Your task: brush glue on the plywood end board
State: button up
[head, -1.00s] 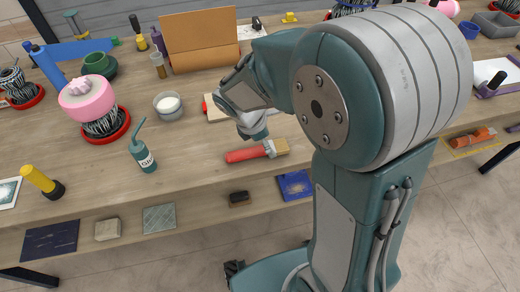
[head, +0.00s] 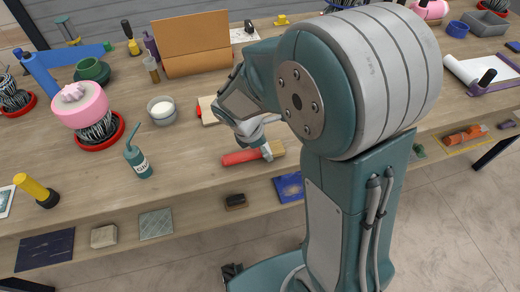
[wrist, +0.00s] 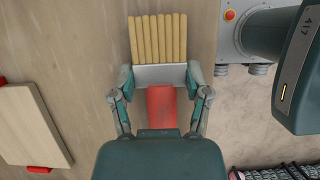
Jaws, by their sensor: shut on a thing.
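A brush lies on the wooden bench in the head view, with a red handle (head: 241,157) and pale bristles (head: 278,148). In the wrist view its tan bristles (wrist: 158,38) point up the picture, past a grey metal ferrule (wrist: 160,75). My gripper (wrist: 161,77) is shut on the brush, one finger on each side of the ferrule. The plywood end board (wrist: 33,124) is at the left in the wrist view, with red pieces at its edges. In the head view the board (head: 207,108) is partly hidden behind my arm. A bowl of white stuff (head: 161,110) stands left of it.
A teal glue bottle (head: 138,162) stands left of the brush. A brown folder (head: 192,45) stands behind. The bench between bottle and brush is clear.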

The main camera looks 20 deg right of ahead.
jog(key=shift+r, duration=0.6)
jog(key=s+a+r, duration=0.7)
jog(key=s+r, duration=0.4)
jog(key=shift+s+a+r, duration=0.35)
jog(key=shift+s+r, duration=0.05)
jog(key=o, duration=0.6)
jog(key=c, duration=0.6)
